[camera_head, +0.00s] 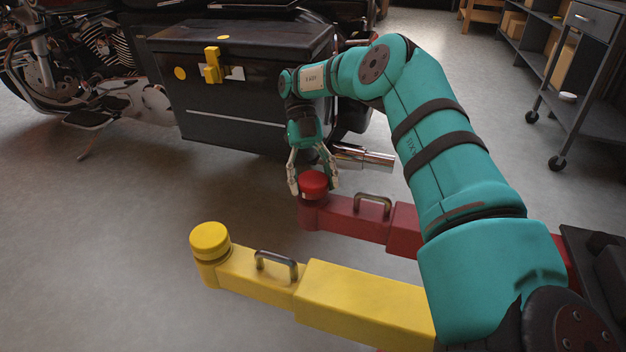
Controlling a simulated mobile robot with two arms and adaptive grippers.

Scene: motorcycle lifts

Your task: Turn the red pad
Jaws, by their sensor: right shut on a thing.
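The red pad (313,184) is a round red disc at the left end of the red lift arm (345,220). My right gripper (313,188) reaches down over it from above, with one finger on each side of the pad, and is shut on it. The pad sits on or just over the end of the red arm; I cannot tell whether there is a gap. My left gripper is not in view.
A yellow lift arm (360,300) with a round yellow pad (210,241) lies nearer. Metal handles stand on both arms. A motorcycle (85,70) with a black case (240,85) stands behind. A grey cart (590,65) is at right. Floor at left is clear.

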